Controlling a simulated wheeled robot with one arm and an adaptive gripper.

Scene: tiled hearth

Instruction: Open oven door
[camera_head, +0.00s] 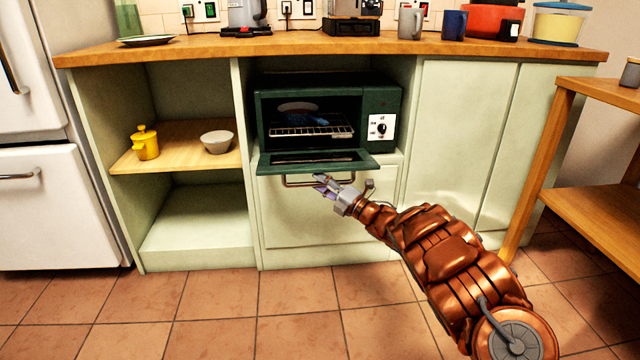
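The dark green oven (388,102) sits in an open bay under the wooden counter. Its door (370,163) is folded down and lies nearly flat in front of the oven, with the wire rack inside in plain view. A copper-coloured bar handle (288,184) shows below the door's front edge. My gripper (322,187) is at the right part of this handle, just below the door edge. The fingers are small and overlap the handle, so I cannot tell whether they touch it or how far they are apart.
A shelf on the left holds a yellow pot (145,143) and a white bowl (216,141). A pale green drawer front (310,225) is below the oven. A wooden side table (590,160) stands at the right. The tiled floor (210,300) in front is clear.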

